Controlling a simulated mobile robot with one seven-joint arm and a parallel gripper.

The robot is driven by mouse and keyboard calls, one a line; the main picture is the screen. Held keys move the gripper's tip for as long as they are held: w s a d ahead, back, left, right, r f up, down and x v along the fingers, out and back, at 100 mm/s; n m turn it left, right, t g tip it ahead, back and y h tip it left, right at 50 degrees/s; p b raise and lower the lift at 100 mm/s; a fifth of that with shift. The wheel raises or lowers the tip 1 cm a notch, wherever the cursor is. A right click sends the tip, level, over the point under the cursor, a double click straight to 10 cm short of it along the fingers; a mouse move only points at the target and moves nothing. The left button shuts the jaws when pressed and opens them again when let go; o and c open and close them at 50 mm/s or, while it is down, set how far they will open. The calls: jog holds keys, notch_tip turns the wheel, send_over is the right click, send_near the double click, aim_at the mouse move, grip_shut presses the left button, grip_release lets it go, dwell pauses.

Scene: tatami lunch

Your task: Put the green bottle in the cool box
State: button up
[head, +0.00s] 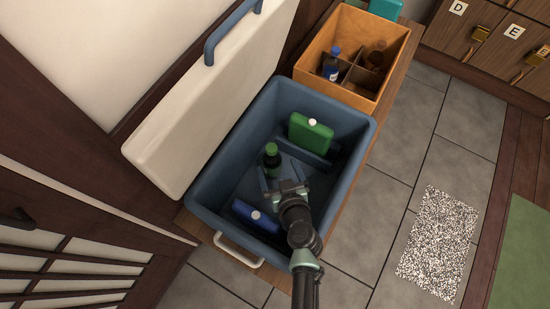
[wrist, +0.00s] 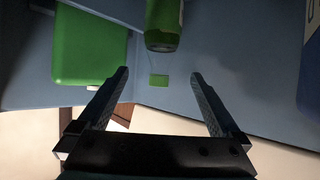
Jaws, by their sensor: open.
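The green bottle (head: 271,160), dark with a bright green cap, is inside the blue cool box (head: 222,180) and looks roughly upright. My gripper (head: 281,179) reaches down into the box just in front of the bottle. In the wrist view the open fingers (wrist: 160,73) have nothing between them but a small green patch farther off, which I cannot identify. The lower part of the bottle (wrist: 163,25) shows beyond the fingertips, apart from them. Whether its base touches the box floor is unclear.
A green ice pack (head: 310,135) and a blue ice pack (head: 256,217) with white caps are in the box. Its cream lid (head: 205,95) stands open at the left. An orange divided crate (head: 358,28) holding bottles stands behind. Grey floor lies to the right.

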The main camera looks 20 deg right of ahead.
jog(key=shift+v, duration=1.2)
